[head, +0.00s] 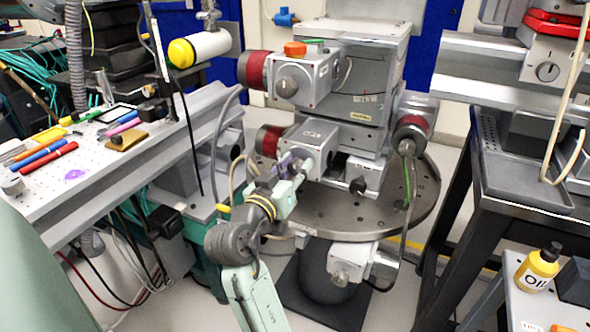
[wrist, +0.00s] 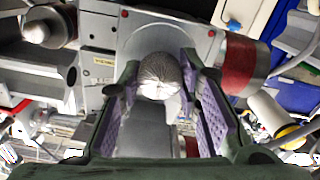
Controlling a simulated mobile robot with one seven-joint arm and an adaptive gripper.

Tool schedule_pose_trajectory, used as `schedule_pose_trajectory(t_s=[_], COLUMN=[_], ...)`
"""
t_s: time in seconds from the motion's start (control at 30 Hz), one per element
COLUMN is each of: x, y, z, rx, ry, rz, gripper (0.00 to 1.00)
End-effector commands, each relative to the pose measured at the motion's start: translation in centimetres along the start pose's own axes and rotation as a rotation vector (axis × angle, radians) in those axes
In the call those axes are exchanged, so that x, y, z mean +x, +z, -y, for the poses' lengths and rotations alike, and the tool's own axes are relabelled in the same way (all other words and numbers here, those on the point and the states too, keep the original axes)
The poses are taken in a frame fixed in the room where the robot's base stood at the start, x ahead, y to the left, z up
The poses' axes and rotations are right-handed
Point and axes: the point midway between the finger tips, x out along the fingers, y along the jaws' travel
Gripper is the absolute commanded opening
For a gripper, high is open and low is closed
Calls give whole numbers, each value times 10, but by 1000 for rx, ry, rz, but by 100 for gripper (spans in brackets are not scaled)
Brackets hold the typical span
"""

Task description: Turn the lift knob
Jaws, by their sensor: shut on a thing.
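My gripper (head: 296,166) reaches the lower grey drive box (head: 310,138) on the front of the positioner stack. In the wrist view, its purple-padded fingers (wrist: 159,78) are on either side of a ridged silver knob (wrist: 158,70) on the face of that box, and they are shut on it. In the head view the fingers mostly hide this knob. I cannot read a label that names it the lift knob. A similar knob (head: 287,88) shows on the upper drive box, above my gripper.
Red-banded motors (head: 252,69) stick out at the stack's sides. A round drilled plate (head: 400,205) lies under the stack. A perforated bench with pens (head: 50,160) is at left. A black stand (head: 500,215) and a yellow oil bottle (head: 537,268) are at right. Cables hang near my arm.

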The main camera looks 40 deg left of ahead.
Motion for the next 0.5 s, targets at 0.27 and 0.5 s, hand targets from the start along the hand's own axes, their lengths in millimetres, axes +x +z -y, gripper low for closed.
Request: schedule_pose_trajectory(t_s=[0.27,0.5], x=[0,0], y=[-1,-1], z=[1,0], rx=[6,5], ry=[-2,-2], rz=[-3,-3], gripper=[3,38])
